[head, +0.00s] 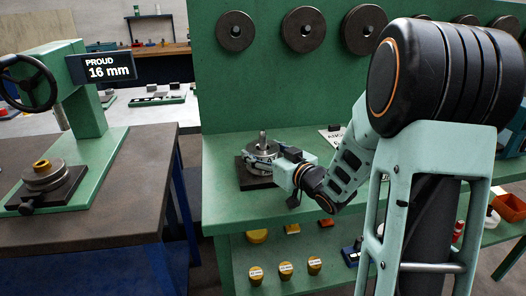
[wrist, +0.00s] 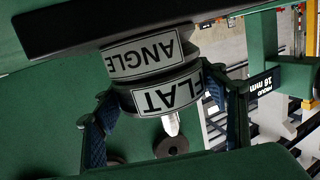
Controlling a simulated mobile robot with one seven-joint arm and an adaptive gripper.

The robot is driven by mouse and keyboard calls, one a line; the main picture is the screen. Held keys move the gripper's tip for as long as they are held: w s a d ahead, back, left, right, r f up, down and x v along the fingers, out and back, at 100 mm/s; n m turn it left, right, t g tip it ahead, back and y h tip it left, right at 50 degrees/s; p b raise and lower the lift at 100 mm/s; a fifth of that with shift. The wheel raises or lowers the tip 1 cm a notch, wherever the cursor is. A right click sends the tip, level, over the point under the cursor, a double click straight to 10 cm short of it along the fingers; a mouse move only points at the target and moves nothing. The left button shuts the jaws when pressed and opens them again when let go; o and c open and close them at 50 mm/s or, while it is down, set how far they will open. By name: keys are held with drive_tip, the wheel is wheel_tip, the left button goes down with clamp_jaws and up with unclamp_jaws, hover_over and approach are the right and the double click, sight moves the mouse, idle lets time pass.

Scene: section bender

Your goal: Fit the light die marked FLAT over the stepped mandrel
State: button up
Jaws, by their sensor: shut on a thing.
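The die marked FLAT (wrist: 170,93) is a metal ring with a white label, inverted in the wrist view. A second ring marked ANGLE (wrist: 140,57) lies directly against it, on the dark base side. A pale post tip (wrist: 171,125) sticks out through the FLAT die. In the head view the stack (head: 261,151) sits on a dark base plate (head: 256,181) on the green bench, with the post (head: 262,136) rising from it. My gripper (head: 268,160) is shut on the FLAT die, a finger on each side. A brass-topped stepped mandrel (head: 43,165) stands on the machine at left.
The machine has a handwheel (head: 28,84) and a display (head: 107,70) reading PROUD 16 mm. Dark discs (head: 235,31) hang on the green back panel (head: 270,80). A gap separates the machine table (head: 140,160) from the green bench (head: 225,211).

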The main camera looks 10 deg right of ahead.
drive_tip(key=shift+f, duration=0.1)
drive_tip(key=o, duration=1.6)
drive_tip(key=shift+o, duration=0.2)
drive_tip(key=shift+s+f, duration=0.1)
drive_tip(key=v, duration=1.2)
drive_tip(key=shift+d, duration=0.1)
